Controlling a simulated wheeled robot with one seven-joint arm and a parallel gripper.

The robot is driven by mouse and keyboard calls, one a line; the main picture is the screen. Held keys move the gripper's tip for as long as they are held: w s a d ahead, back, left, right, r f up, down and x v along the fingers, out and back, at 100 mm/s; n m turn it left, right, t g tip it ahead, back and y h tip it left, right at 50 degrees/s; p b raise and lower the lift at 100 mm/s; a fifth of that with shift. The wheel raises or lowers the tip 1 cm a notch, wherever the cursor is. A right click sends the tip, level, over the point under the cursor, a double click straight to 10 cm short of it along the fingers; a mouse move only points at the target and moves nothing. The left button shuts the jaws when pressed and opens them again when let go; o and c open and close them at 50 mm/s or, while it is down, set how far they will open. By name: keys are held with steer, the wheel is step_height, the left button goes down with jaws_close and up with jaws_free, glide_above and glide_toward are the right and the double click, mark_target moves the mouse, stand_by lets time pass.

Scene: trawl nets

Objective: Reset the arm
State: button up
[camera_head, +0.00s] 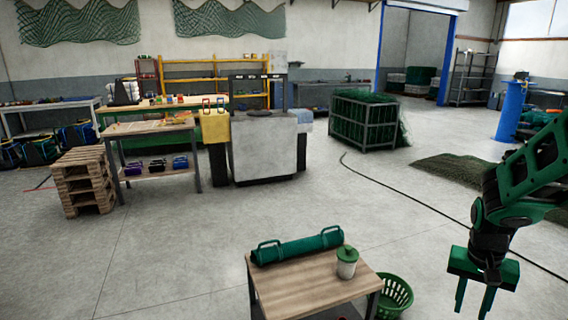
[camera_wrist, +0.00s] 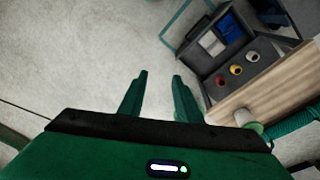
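My green arm hangs at the right of the head view. My gripper (camera_head: 474,294) points down over bare floor, to the right of the small wooden table (camera_head: 305,283). Its two green fingers are apart with nothing between them. In the wrist view my gripper (camera_wrist: 160,82) also shows open and empty, with grey floor beyond the fingertips. The table's edge (camera_wrist: 262,88) shows at the right of that view.
On the small table lie a green roll with handles (camera_head: 297,246) and a white jar with a green lid (camera_head: 347,262). A green basket (camera_head: 395,294) stands beside it. A dark tray with colored items (camera_wrist: 232,50) is near the table. A black cable (camera_head: 430,210) crosses the floor.

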steer(key=s+a+r, duration=0.2)
steer(key=s+r, duration=0.3)
steer(key=s, duration=0.3)
steer(key=s+a+r+n+y, duration=0.1)
steer(key=s+a+r, duration=0.2)
steer(key=s+r, duration=0.2)
steer(key=s, duration=0.3)
steer(key=shift+s+n+y, duration=0.3)
steer(key=shift+s, duration=0.05)
steer(key=shift+w+f, duration=0.25)
steer(key=shift+w, duration=0.4)
